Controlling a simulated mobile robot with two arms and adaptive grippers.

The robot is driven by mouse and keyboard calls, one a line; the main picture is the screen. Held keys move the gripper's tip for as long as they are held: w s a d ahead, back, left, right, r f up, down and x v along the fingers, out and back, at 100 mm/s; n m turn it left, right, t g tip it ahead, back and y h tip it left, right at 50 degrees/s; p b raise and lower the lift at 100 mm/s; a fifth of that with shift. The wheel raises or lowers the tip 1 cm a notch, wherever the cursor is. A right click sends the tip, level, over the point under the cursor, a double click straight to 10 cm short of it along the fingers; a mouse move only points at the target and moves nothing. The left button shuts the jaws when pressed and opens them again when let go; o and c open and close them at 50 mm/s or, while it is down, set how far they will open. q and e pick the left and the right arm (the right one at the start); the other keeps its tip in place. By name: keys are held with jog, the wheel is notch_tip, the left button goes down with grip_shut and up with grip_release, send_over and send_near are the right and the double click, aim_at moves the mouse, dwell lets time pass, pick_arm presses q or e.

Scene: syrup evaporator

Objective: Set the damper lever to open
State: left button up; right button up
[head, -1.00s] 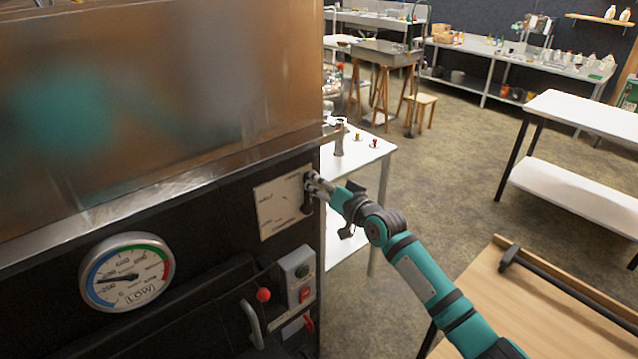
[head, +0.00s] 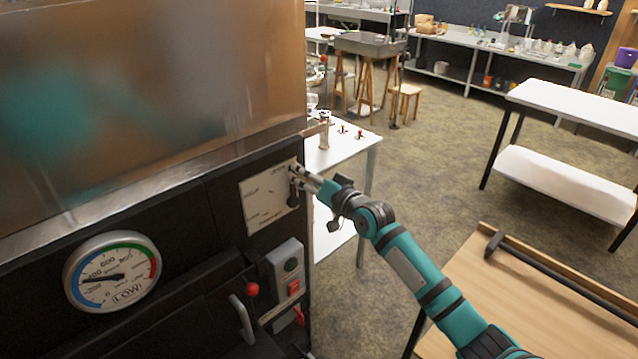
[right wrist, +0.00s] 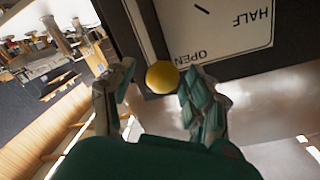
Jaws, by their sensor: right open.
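The damper plate (head: 262,203) is a white label panel on the dark front of the evaporator, at its right edge. In the right wrist view the plate (right wrist: 232,24) reads OPEN and HALF. A yellow ball knob (right wrist: 162,77), apparently the damper lever's end, sits near the word OPEN. My right gripper (right wrist: 157,88) is open, with one finger on each side of the knob; I cannot tell whether they touch it. In the head view my right gripper (head: 297,176) is at the plate's right edge and hides most of the lever. My left gripper is not in view.
A round pressure gauge (head: 112,271), a grey switch box (head: 287,272) and a red ball knob (head: 252,289) are on the evaporator front below. A white table (head: 345,150) stands just behind the arm. A wooden table (head: 540,310) is at the lower right.

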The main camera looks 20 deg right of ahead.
jog(key=v, duration=1.1)
jog(key=shift+s+d, duration=0.25)
jog(key=shift+s, duration=0.15)
jog(key=s+d+f+g+h, duration=0.1)
jog(key=d+f+g+h, duration=0.1)
jog(key=f, duration=0.9)
jog(key=s+d+f+g+h, duration=0.1)
jog(key=d+f, duration=0.1)
jog(key=f, duration=0.8)
jog(key=s+f+g+h, duration=0.15)
jog(key=s+f, duration=0.25)
jog(key=f, duration=0.5)
jog(key=s+f+g, duration=0.2)
jog(key=s+f, duration=0.2)
jog(key=f, duration=0.4)
jog(key=s+a+f+n+g, duration=0.2)
jog(key=s+f, duration=0.7)
jog(key=s, duration=0.1)
jog(key=s+a+f+n+g, duration=0.1)
jog(key=s+a+f+g, duration=0.15)
jog(key=s+f, duration=0.65)
jog(key=s+a+f+n+g, duration=0.1)
jog(key=s+a+f+g, duration=0.1)
jog(key=s, duration=0.9)
jog(key=s+a+f+n+g, duration=0.2)
jog(key=s+f, duration=0.3)
jog(key=s, duration=0.6)
jog(key=shift+a+g, duration=0.3)
jog(key=shift+a, duration=0.2)
